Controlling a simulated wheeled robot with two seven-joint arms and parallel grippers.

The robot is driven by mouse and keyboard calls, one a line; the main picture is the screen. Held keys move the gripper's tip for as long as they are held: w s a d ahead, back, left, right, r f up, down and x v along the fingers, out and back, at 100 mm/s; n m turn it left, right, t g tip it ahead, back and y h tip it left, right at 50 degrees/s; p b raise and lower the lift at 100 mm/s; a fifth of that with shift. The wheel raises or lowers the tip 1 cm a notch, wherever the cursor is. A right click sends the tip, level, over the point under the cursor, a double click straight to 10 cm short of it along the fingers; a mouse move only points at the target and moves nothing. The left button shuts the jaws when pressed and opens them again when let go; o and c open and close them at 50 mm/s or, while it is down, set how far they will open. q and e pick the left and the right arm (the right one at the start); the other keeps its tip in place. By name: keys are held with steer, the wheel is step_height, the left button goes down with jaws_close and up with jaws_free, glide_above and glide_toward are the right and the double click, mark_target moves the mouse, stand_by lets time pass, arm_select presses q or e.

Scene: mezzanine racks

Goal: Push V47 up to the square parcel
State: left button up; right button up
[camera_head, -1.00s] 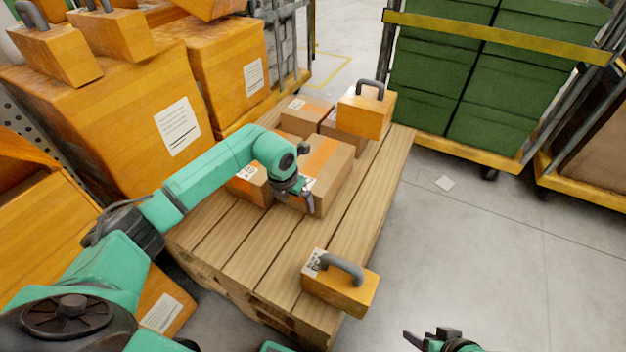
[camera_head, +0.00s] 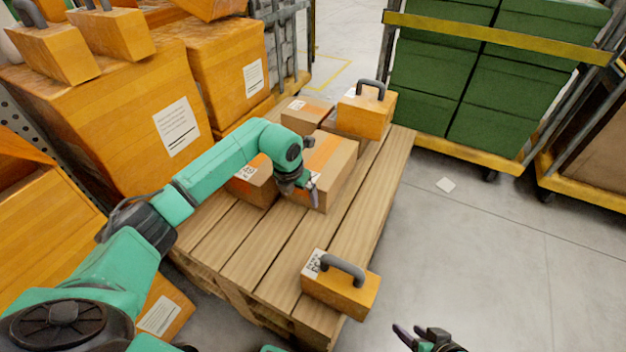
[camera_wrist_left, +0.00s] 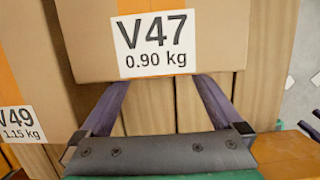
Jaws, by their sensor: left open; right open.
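V47 (camera_head: 334,165) is a brown cardboard parcel with an orange stripe, standing on the wooden pallet. Its label, V47 0.90 kg, faces my left wrist camera (camera_wrist_left: 156,45). My left gripper (camera_head: 302,190) is at V47's near face, fingers apart and nothing between them. In the left wrist view the gripper (camera_wrist_left: 162,84) has its tips at the box's lower edge; whether they touch cannot be told. Brown parcels (camera_head: 303,115) stand behind V47, partly hidden; which is the square parcel is unclear. My right gripper (camera_head: 415,338) is open and empty at the bottom edge.
Parcel V49 (camera_wrist_left: 14,125) stands left of V47, also in the head view (camera_head: 258,184). An orange handled case (camera_head: 366,112) stands at the pallet's far end, another (camera_head: 340,290) at its near corner. Orange crates (camera_head: 150,110) line the left. Bare slats (camera_head: 265,250) lie in front.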

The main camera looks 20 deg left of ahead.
mark_target(321, 169)
arm_select(q)
steer(key=shift+w+d+b, duration=0.2)
steer(key=shift+w+b, duration=0.4)
steer(key=shift+w, duration=0.6)
stand_by(0.7)
